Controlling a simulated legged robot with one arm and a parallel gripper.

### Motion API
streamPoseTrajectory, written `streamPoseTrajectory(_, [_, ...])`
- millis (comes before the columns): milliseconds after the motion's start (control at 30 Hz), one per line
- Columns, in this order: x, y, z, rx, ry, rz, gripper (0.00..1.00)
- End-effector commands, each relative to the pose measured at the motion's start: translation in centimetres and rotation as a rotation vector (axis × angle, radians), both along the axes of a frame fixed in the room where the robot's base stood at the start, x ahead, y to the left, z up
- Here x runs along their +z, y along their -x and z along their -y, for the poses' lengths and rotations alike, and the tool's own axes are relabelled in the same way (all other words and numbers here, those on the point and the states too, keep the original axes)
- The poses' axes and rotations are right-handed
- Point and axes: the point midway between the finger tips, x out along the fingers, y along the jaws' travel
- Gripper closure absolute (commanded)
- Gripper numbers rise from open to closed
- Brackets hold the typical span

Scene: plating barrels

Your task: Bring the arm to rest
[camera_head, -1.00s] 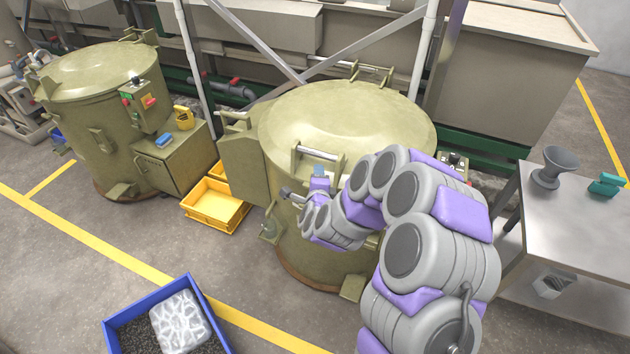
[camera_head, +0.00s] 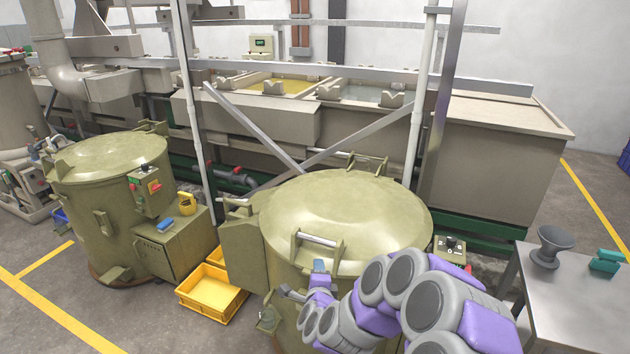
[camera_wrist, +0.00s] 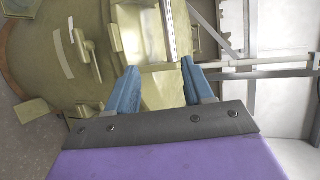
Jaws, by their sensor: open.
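My gripper (camera_wrist: 158,82) is open and empty in the wrist view, its two blue fingers apart with olive metal of a barrel machine beyond them. In the head view my grey and purple arm is bent at the lower right, in front of the nearer olive barrel machine (camera_head: 345,215). The arm's end is close to that machine's front, below its lid handle (camera_head: 318,240). The fingers are small there, and I cannot tell whether they touch the machine.
A second barrel machine (camera_head: 110,200) stands at the left. Yellow crates (camera_head: 212,295) sit on the floor between the two. A metal table (camera_head: 585,300) at the right bears a grey funnel-shaped vessel (camera_head: 550,247) and a teal object (camera_head: 606,263). Long tanks (camera_head: 490,150) run behind.

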Motion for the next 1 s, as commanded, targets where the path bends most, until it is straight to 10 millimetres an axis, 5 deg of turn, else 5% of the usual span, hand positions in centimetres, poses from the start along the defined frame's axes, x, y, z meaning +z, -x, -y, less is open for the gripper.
streamPoseTrajectory(267, [3.4,2.8,-2.9,0.262,0.145,-0.116,0.48])
streamPoseTrajectory(533, [6.4,10.2,-3.7,0.632,0.425,-0.28,0.48])
streamPoseTrajectory(767, [7.7,18.7,-0.8,0.914,0.676,-0.443,0.48])
streamPoseTrajectory(1000, [8.9,29.0,4.7,1.177,0.887,-0.661,0.48])
